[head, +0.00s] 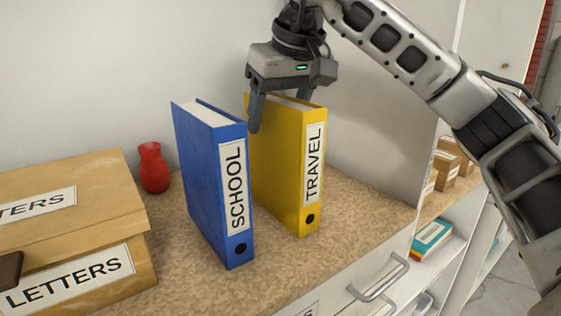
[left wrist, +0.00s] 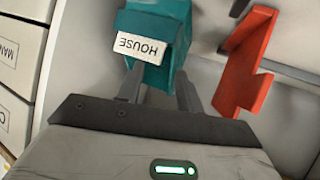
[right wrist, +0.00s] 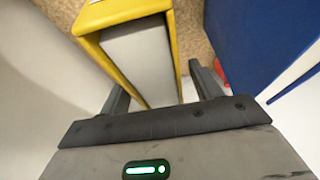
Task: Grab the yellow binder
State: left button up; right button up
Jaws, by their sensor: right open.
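The yellow binder (head: 275,165), labelled TRAVEL, stands upright on the speckled shelf top, just right of the blue binder. My right gripper (head: 280,110) is above it, pointing down, with its fingers open on either side of its upper edge. In the right wrist view the yellow binder (right wrist: 125,18) shows between the open fingertips (right wrist: 158,82), its pale pages facing the camera. I cannot tell whether a finger touches it.
The blue SCHOOL binder (head: 212,180) stands close to the left of the yellow one. A red vase (head: 154,168) and a LETTERS box (head: 75,275) are further left. The shelf top (head: 365,212) is clear to the right. A red object (left wrist: 245,65) is beside my left gripper.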

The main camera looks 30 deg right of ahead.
jog(key=shift+f, duration=0.2)
dwell(0.7)
grip_shut()
